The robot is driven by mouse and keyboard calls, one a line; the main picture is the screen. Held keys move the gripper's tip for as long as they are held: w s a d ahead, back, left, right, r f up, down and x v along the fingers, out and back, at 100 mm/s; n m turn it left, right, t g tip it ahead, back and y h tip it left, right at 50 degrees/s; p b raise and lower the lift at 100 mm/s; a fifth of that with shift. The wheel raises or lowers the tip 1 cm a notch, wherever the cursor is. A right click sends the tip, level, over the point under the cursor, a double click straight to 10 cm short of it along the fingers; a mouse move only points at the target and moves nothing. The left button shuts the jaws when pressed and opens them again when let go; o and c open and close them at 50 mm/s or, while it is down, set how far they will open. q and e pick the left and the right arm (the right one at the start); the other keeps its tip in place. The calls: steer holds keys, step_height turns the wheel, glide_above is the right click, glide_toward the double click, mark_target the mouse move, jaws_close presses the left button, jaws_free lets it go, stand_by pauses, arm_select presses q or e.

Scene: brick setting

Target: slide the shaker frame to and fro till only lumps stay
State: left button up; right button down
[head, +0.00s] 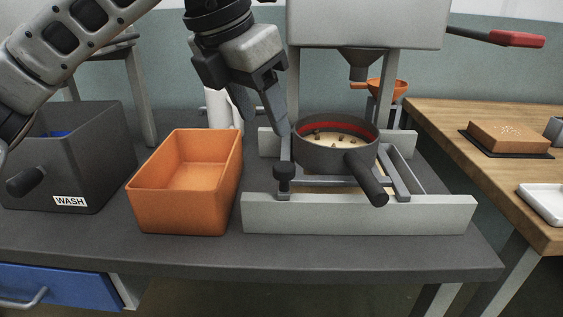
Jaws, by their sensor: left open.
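The shaker frame (404,183) is a grey carriage between pale side walls on the dark bench. A round dark sieve (330,158) with a red inner band and a black handle sits on it. Pale powder (325,139) with several brown lumps lies in the sieve. A dark knob (284,175) stands on an upright at the frame's front left. My left gripper (262,115) is open, pointing down, just above and left of the sieve; one finger overlaps the frame's left side, and I cannot tell whether it touches. My right gripper is not in view.
An open orange bin (183,207) stands left of the shaker. A dark bin (75,165) labelled WASH is farther left. A grey hopper housing (366,22) with a spout overhangs the sieve. A wooden table (470,175) with a brown block (509,138) is at right.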

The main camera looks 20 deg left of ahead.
mark_target(284, 166)
arm_select(q)
steer(key=x, duration=1)
steer(key=shift+w+d+b, duration=0.1)
steer(key=shift+d+b, duration=0.05)
steer(key=shift+b, duration=0.25)
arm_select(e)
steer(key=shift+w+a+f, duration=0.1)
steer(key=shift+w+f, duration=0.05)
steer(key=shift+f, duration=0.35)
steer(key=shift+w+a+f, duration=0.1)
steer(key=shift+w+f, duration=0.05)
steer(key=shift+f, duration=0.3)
